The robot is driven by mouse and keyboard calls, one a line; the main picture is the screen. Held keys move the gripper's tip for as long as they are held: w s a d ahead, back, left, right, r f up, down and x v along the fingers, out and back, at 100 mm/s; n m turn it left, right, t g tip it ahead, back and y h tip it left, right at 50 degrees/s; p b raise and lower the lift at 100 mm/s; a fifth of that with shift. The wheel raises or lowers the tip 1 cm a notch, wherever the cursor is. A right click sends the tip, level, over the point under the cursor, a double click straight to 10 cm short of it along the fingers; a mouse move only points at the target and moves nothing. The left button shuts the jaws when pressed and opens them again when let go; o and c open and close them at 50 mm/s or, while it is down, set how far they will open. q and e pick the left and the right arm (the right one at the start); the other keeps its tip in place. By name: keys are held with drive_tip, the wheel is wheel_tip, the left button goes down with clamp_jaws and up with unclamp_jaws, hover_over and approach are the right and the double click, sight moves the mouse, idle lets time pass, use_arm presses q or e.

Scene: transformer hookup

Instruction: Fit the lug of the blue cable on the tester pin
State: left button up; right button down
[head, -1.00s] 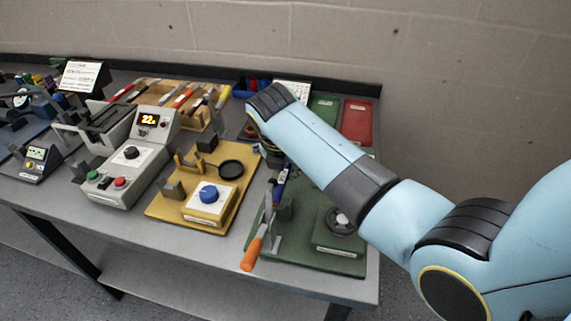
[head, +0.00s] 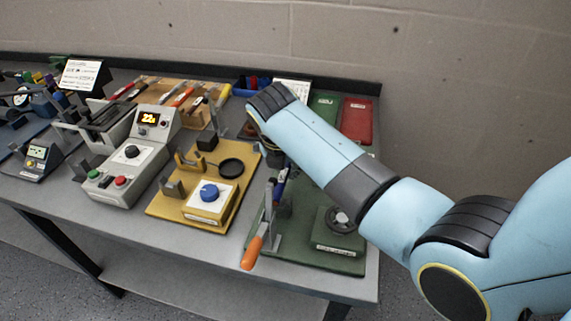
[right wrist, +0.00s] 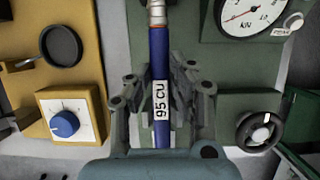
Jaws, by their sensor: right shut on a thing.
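In the right wrist view, the blue cable (right wrist: 158,60) runs up the middle and carries a white label reading "95 CU". Its metal lug (right wrist: 157,13) is at the top edge, where its far end is cut off. My right gripper (right wrist: 160,88) is shut on the cable below the lug, one finger on each side. The green tester (right wrist: 207,60) lies behind and right of the cable, with a kN dial and a handwheel. The tester pin cannot be made out. In the head view, a short piece of the blue cable (head: 282,180) shows below my right arm, which hides the lug. My left gripper is not in view.
An orange-handled lever (head: 252,253) juts over the front edge of the table. A grey control box (head: 122,180) stands farther left. Red and green bins (head: 357,118) are at the back.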

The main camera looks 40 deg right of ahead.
drive_tip(key=shift+f+b, duration=0.55)
drive_tip(key=shift+f, duration=0.5)
drive_tip(key=c, duration=1.1)
unclamp_jaws()
drive_tip(key=shift+r+p, duration=0.6)
drive_tip(key=shift+r, duration=1.9)
